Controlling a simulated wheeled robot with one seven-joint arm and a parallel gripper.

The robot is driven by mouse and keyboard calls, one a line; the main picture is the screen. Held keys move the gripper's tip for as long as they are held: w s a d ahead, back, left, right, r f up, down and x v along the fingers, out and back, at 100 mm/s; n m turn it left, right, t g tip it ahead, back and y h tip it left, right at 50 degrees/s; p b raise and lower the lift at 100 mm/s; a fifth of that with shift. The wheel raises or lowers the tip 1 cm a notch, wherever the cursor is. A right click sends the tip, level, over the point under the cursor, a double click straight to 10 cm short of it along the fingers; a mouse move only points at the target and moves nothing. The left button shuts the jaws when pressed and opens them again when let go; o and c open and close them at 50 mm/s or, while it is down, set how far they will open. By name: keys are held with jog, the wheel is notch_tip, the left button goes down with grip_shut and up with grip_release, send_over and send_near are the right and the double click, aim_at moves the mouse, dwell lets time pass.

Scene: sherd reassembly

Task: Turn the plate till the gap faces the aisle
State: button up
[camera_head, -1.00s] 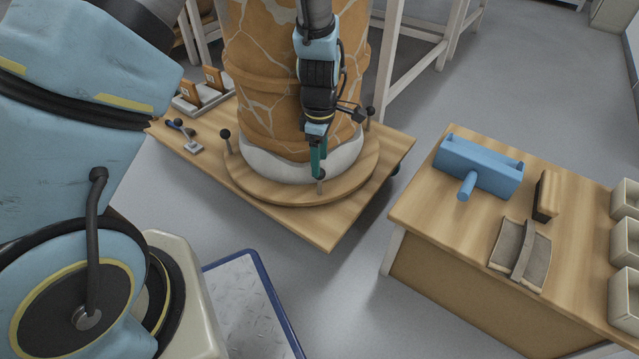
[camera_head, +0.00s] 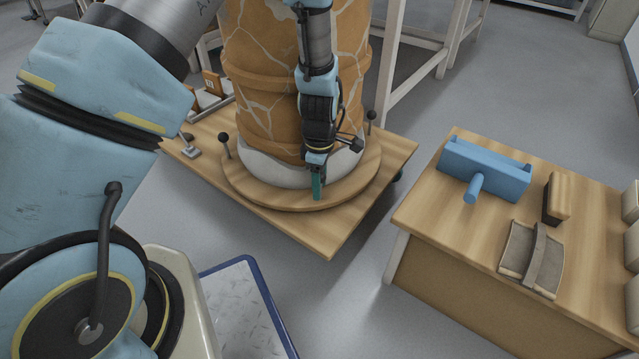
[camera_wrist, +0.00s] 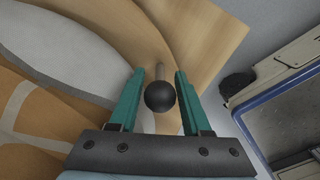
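The round wooden plate (camera_head: 250,194) lies on a square wooden board and carries a large cracked orange jar (camera_head: 262,105) with a white lower band (camera_head: 272,172). Black-knobbed pegs stand at the plate's left (camera_head: 223,138) and right (camera_head: 371,115). My gripper (camera_head: 317,190) is low at the plate's front edge, fingers down. In the wrist view its teal fingers (camera_wrist: 160,72) stand open on both sides of another black-knobbed peg (camera_wrist: 160,97), with space visible beside the knob. That peg is hidden in the head view. I cannot make out a gap in the jar.
A wooden bench (camera_head: 430,215) at right holds a blue tool (camera_head: 485,168), a wooden block (camera_head: 557,198), a grey curved piece (camera_head: 532,256) and pale bins. A blue-edged platform (camera_head: 245,310) is at the front. White frame legs (camera_head: 385,70) stand behind. Grey floor lies between board and bench.

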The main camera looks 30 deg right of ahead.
grip_shut()
dwell(1.1)
